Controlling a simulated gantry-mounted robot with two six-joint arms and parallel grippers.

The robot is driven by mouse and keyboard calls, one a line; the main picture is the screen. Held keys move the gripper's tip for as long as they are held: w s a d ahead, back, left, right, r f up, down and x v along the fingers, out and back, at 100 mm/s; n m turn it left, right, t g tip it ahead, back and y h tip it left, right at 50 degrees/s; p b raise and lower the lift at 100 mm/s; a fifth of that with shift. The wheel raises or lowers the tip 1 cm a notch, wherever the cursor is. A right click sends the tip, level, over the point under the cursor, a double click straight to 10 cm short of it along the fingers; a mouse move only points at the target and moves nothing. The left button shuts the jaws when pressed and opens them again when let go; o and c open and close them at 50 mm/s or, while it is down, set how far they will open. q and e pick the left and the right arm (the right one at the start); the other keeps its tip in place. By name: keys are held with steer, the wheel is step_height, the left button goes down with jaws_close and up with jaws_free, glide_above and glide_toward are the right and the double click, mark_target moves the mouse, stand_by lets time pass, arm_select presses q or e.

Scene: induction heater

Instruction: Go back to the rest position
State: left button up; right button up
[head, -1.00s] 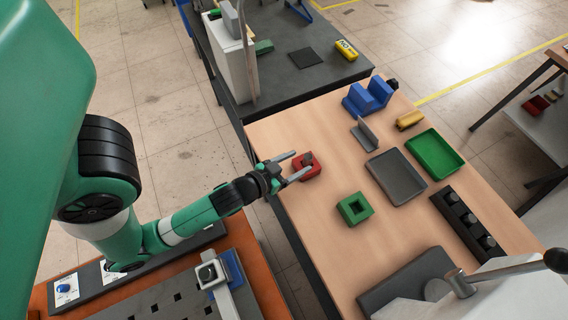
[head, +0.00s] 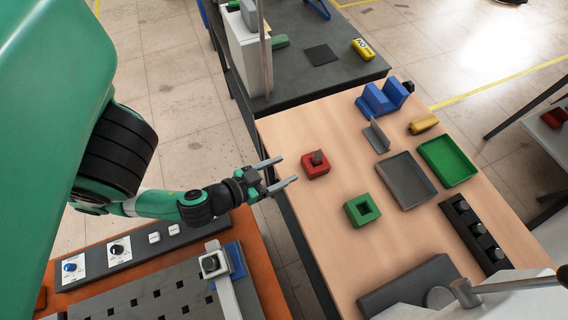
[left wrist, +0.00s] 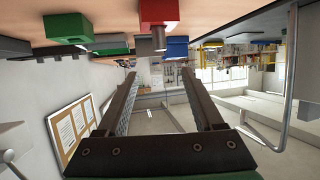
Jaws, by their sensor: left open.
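My left gripper (head: 287,172) is open and empty. My right gripper is not in view.
The wooden table (head: 290,130) also holds a green square block (head: 362,210), a grey tray (head: 407,182), a green tray (head: 447,160) and a blue holder (head: 384,98). An orange bench (head: 262,250) with a control panel (head: 120,250) lies below my left arm. A gap separates bench and table.

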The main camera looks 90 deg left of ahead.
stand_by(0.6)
arm_select(q)
steer(key=w+d+r+n+t+y, duration=0.1)
steer(key=w+d+r+n+t, duration=0.2)
steer(key=w+r, duration=0.85)
steer(key=w+r+n+t+y, duration=0.15)
steer(key=w+r+t, duration=0.25)
steer(key=w+r, duration=0.7)
steer(key=s+d+r+m+t+h, duration=0.1)
steer(key=d+r+m+t+h, duration=0.25)
steer(key=r, duration=0.65)
steer(key=s+d+r+m+t+h, duration=0.1)
steer(key=d+r+m+t+h, duration=0.2)
steer(key=r, duration=0.8)
steer(key=s+d+r+m+t+h, duration=0.2)
steer(key=r+m+h, duration=0.15)
steer(key=r, duration=0.65)
step_height(320, 180, up, 30)
steer(key=m+h+p, duration=0.1)
steer(key=p, duration=2.8)
steer(key=shift+w+d+m, duration=0.15)
steer(key=shift+d+m, duration=0.2)
